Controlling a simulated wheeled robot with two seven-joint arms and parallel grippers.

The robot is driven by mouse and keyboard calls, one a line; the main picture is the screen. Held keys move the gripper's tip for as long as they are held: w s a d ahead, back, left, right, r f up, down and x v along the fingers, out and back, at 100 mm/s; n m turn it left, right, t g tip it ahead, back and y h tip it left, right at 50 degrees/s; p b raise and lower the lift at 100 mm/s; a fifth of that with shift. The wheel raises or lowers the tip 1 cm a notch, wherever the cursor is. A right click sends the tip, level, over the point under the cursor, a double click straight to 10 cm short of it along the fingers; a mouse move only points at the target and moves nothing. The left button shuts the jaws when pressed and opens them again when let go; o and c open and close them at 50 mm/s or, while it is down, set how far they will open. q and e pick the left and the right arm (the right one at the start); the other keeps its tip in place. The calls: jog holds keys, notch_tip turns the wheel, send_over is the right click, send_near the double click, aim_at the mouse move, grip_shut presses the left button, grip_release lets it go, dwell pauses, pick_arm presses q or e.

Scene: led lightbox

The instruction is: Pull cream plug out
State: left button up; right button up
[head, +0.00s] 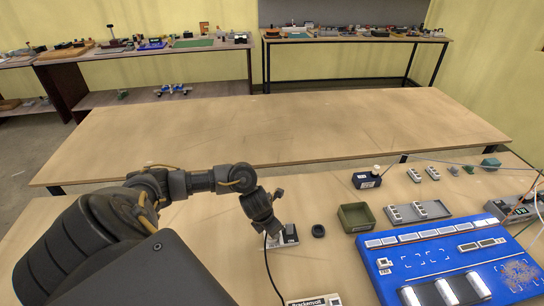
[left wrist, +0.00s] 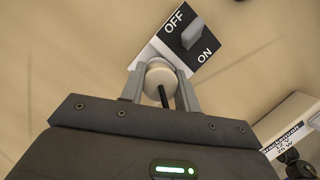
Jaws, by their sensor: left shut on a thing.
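A small switch box (head: 289,238) stands on the near table in the head view. In the left wrist view the box (left wrist: 207,55) shows OFF and ON lettering and a grey switch lever. The cream plug (left wrist: 158,73) is round and sits at the box's near edge, with a black cable (left wrist: 164,97) coming from it. My left gripper (left wrist: 160,80) is shut on the plug, one finger on each side. Whether the plug is still seated in the box cannot be told. In the head view my left gripper (head: 272,230) largely hides the plug. My right gripper is not in view.
A black round piece (head: 318,231), a green bin (head: 355,216) and a grey tray (head: 440,211) lie right of the switch box. A blue panel (head: 400,262) fills the front right. A Brackenvolt-labelled box (head: 316,300) is at the front edge. Table left of the box looks clear.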

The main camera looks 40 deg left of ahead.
pick_arm(q)
jog(key=shift+r+p, duration=0.75)
jog(key=shift+r, duration=0.25)
jog(key=shift+r+p, duration=0.3)
jog(key=shift+r, duration=0.05)
jog(key=shift+r, duration=0.1)
notch_tip(320, 180, up, 5)
jog(key=p, duration=0.4)
jog(key=shift+s, duration=0.1)
jog(key=s+d+p, duration=0.3)
jog(key=s+d, duration=0.6)
jog(key=s, duration=0.1)
jog(key=shift+s, duration=0.3)
